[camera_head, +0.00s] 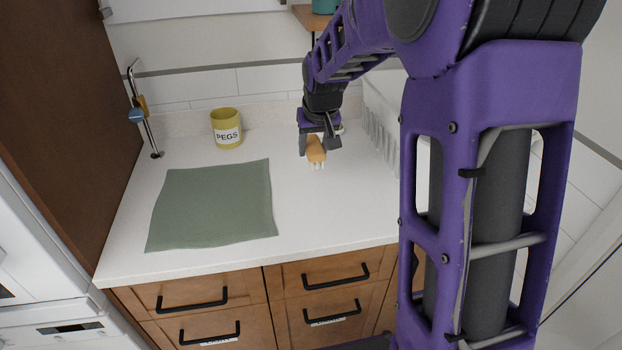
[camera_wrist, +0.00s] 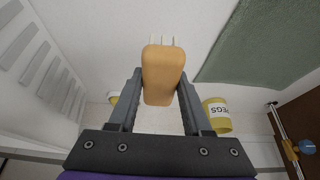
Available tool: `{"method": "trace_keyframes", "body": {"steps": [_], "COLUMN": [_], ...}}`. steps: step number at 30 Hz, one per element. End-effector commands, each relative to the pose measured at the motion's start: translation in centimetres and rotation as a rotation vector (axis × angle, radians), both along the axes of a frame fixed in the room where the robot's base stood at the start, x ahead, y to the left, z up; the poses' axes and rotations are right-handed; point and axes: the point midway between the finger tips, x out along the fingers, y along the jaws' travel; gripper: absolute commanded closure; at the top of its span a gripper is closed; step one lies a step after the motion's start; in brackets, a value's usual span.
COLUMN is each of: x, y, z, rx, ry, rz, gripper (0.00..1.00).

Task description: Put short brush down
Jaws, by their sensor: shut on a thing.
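The short brush (camera_head: 316,150) has an orange-tan wooden body with a few pale bristles at its end. My gripper (camera_head: 319,145) is shut on it, above the right part of the white counter. In the wrist view the brush (camera_wrist: 163,75) sits between the two dark fingers of my gripper (camera_wrist: 160,95), with its bristles pointing away from the palm. In the head view the bristles point down toward the counter (camera_head: 330,210). I cannot tell whether they touch it.
A green cloth (camera_head: 215,205) lies on the counter at left. A yellow pot labelled PEGS (camera_head: 227,128) stands behind it. A white slotted rack (camera_head: 382,135) is close right of my gripper. A metal stand with a blue item (camera_head: 137,114) is at the back left. The front-right counter is clear.

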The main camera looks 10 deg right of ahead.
Motion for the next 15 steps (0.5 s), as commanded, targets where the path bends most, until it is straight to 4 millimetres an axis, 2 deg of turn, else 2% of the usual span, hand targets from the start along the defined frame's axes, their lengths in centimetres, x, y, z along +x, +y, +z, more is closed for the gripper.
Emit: {"method": "trace_keyframes", "body": {"steps": [1, 6, 15], "x": [-0.1, -0.1, -0.1], "y": [0.0, 0.0, 0.0], "z": [-1.2, -4.3, -7.1], "rx": [0.0, 0.0, 0.0], "ry": [0.005, 0.004, 0.004], "rz": [0.0, 0.0, 0.001], "gripper": [1.0, 1.0, 1.0]}}
